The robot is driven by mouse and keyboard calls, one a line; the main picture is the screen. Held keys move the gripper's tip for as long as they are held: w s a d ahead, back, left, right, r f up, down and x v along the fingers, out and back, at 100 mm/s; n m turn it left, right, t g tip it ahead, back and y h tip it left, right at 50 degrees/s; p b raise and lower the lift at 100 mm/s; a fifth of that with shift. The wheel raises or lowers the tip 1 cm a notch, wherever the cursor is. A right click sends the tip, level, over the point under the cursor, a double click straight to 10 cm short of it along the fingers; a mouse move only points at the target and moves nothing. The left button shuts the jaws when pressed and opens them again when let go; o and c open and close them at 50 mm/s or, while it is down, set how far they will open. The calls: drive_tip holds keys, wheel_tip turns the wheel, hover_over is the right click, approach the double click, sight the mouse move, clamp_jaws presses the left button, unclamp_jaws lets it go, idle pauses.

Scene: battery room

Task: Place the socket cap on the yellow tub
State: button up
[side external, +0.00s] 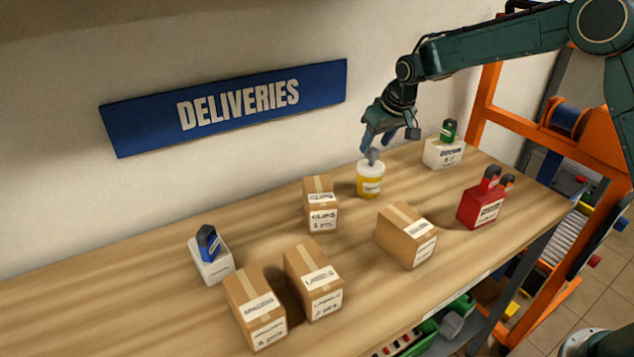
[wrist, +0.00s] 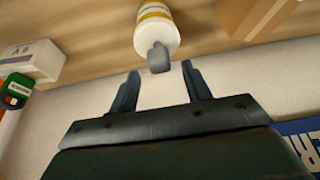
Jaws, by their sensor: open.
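The yellow tub (side external: 370,182) has a white lid and stands upright on the bench towards the wall; it also shows at the top of the wrist view (wrist: 156,27). A small grey piece, which looks like the socket cap (side external: 373,156), rests on the tub's lid; in the wrist view the grey cap (wrist: 159,58) shows just beyond the fingertips. My gripper (side external: 391,136) is open and empty, above and beside the tub. In the wrist view the gap between its fingers (wrist: 160,70) lines up with the cap, with neither finger seen touching it.
Several cardboard boxes stand nearby, one labelled clips (side external: 320,207) and one right of it (side external: 407,238). A white box with a green item (side external: 443,154), a red box (side external: 482,206) and a white block with a blue item (side external: 211,262) also stand on the bench (side external: 120,305). The wall is close behind.

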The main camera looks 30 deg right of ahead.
drive_tip(key=v, duration=0.9)
idle(0.4)
drive_tip(key=s+r, duration=0.6)
drive_tip(key=s, duration=0.4)
drive_tip(key=s+f+t, duration=0.1)
drive_tip(key=s+f, duration=0.1)
drive_tip(key=s, duration=2.5)
drive_tip(key=shift+s, duration=0.4)
